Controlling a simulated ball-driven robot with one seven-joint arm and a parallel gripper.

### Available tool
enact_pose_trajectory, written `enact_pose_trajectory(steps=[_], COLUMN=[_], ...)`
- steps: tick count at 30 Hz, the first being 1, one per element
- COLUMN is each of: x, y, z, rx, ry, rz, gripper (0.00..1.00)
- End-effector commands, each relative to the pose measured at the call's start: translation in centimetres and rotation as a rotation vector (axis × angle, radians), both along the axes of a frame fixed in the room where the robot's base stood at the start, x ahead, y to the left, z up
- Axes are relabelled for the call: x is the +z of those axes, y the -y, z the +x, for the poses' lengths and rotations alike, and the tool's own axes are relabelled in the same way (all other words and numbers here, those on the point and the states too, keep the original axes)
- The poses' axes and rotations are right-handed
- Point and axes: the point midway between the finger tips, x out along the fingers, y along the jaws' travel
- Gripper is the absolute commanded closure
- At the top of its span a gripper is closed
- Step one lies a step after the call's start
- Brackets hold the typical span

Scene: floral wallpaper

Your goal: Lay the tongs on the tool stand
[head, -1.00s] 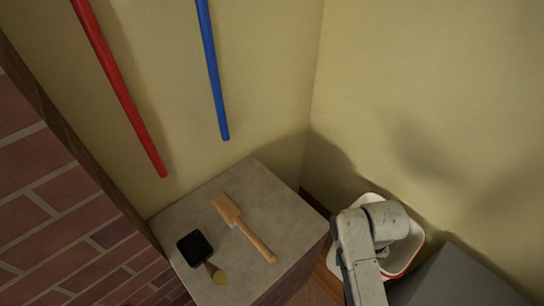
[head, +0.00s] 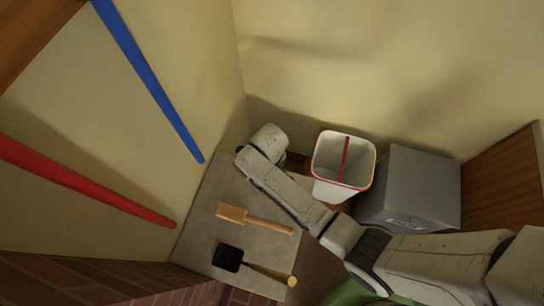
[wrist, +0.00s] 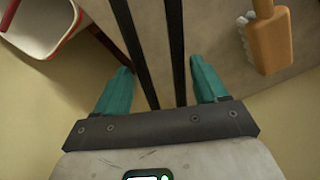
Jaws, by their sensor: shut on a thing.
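Two long dark bars, which look like the legs of the tongs (wrist: 177,55), run between the teal fingers of my gripper (wrist: 160,72) in the wrist view. My gripper is shut on them. Their far ends run out of the picture. In the head view my wrist hides the gripper and tongs. A grey-topped block (head: 197,232), which seems to be the tool stand, stands in the corner; its top also shows in the wrist view (wrist: 222,38). My gripper is over or beside its far edge; the height is unclear.
A wooden brush (head: 235,214) and a black shovel (head: 228,257) lie on the block. A white bucket with a red rim (head: 328,185) and a grey box (head: 428,180) stand to its right. Blue (head: 150,80) and red (head: 90,185) poles are by the left wall.

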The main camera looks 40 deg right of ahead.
Motion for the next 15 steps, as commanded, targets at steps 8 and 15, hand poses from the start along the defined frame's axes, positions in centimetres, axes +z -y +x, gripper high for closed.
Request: enact_pose_trajectory(steps=[8, 15], x=[0.8, -0.1], y=[0.1, 0.1], z=[-1.5, -1.6], rx=[0.048, 0.053], ry=[0.001, 0.002], rz=[-0.001, -0.001], gripper=[0.76, 0.76])
